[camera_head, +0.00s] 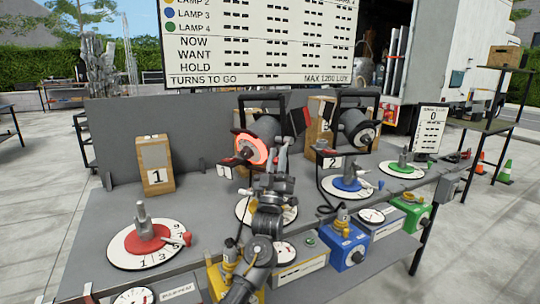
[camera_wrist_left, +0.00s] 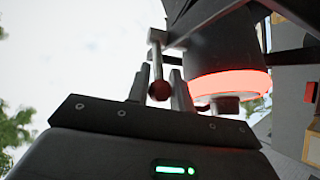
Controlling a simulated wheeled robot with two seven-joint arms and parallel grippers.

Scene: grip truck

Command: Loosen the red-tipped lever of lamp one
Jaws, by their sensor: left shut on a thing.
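Lamp one (camera_head: 256,140) is the left black lamp on the bench, with a glowing red ring at its front. The ring (camera_wrist_left: 230,85) also shows in the left wrist view. The lever's dark red ball tip (camera_wrist_left: 158,90) hangs at the end of a thin metal rod, between the two fingers of my left gripper (camera_wrist_left: 160,88). In the head view my left gripper (camera_head: 282,155) reaches up in front of lamp one, just right of the ring, and hides the lever. It is shut on the lever. My right gripper is not in view.
Lamp two (camera_head: 357,128) stands close on the right, with a black handle frame. Dials with red (camera_head: 148,240), blue (camera_head: 345,184) and green (camera_head: 402,168) centres lie on the bench. A wooden block marked 1 (camera_head: 155,165) stands left. A lamp board (camera_head: 260,45) rises behind.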

